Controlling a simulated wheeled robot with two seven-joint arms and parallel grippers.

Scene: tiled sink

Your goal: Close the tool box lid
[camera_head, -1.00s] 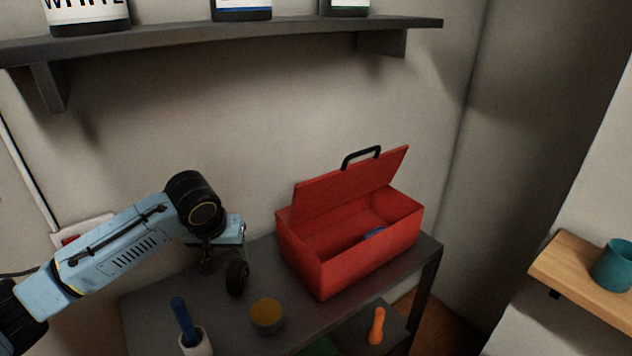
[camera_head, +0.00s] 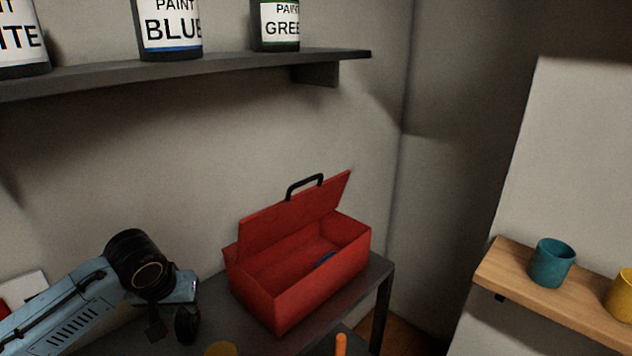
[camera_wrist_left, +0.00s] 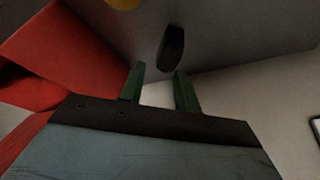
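The red tool box (camera_head: 318,290) stands on a dark table in the head view. Its red lid (camera_head: 290,220), with a black handle (camera_head: 304,186), is raised and leans back over the rear edge. A small blue thing (camera_head: 326,259) lies inside the box. My left gripper (camera_head: 156,328) is left of the box and apart from it, pointing down. In the left wrist view its two green fingers (camera_wrist_left: 160,82) are spread with nothing gripped between them, and red tool box surfaces (camera_wrist_left: 65,55) show at the left. My right gripper is not in view.
A dark round thing (camera_head: 187,324) is close to my left gripper on the table (camera_head: 225,325). An orange handle (camera_head: 341,345) is in front of the box. A shelf (camera_head: 200,72) with paint cans hangs above. A wooden shelf (camera_head: 560,300) with cups is at the right.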

